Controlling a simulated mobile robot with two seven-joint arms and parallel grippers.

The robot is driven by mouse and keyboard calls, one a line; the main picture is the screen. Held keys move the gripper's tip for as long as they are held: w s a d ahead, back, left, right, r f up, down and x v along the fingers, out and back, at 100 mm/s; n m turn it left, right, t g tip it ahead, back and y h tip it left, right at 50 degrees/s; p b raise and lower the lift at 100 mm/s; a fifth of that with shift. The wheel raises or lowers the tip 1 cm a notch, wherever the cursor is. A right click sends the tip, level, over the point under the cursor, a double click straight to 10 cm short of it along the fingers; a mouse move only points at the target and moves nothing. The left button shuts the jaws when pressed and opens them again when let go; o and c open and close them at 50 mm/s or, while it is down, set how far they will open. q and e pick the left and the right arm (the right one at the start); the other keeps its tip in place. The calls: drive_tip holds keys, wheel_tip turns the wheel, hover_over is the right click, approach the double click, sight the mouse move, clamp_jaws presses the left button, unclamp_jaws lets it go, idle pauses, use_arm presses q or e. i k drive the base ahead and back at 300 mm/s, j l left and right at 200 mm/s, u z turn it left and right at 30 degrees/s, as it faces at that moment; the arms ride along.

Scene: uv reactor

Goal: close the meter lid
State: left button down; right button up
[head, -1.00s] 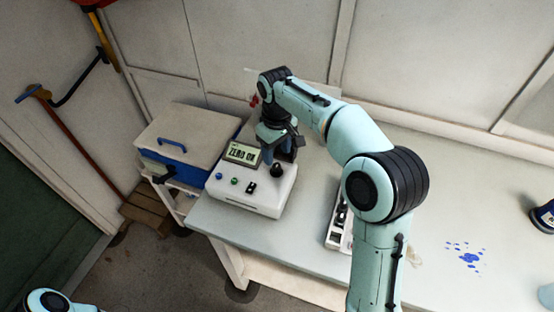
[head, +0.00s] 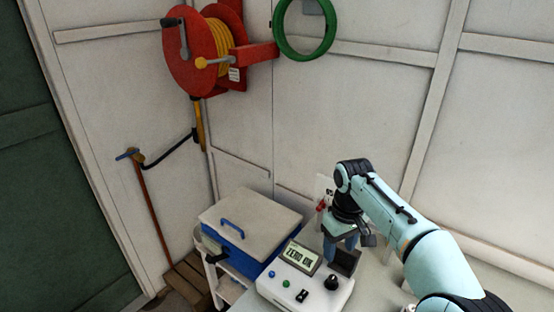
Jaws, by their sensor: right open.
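The meter (head: 275,290) is a white box on the bench at the lower middle of the head view. Its display (head: 300,257) reads "ZERO OK", and a black knob, a black switch and small blue and green buttons sit on its front. A dark well-like part (head: 345,263) stands at its back right. My right gripper (head: 341,250) points down at this part, open, its fingers at or just above it; contact cannot be told. I cannot clearly make out the lid; the gripper and wrist cover the area behind. My left gripper is out of view.
A blue box with a pale lid (head: 250,215) and blue handle stands left of the meter on a small stand. A red hose reel (head: 198,50) and a green ring (head: 280,40) hang on the wall. A wooden pallet (head: 188,282) lies on the floor at left.

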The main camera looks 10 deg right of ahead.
sight(344, 263)
drive_tip(key=k+j, duration=0.8)
drive_tip(key=k, duration=0.05)
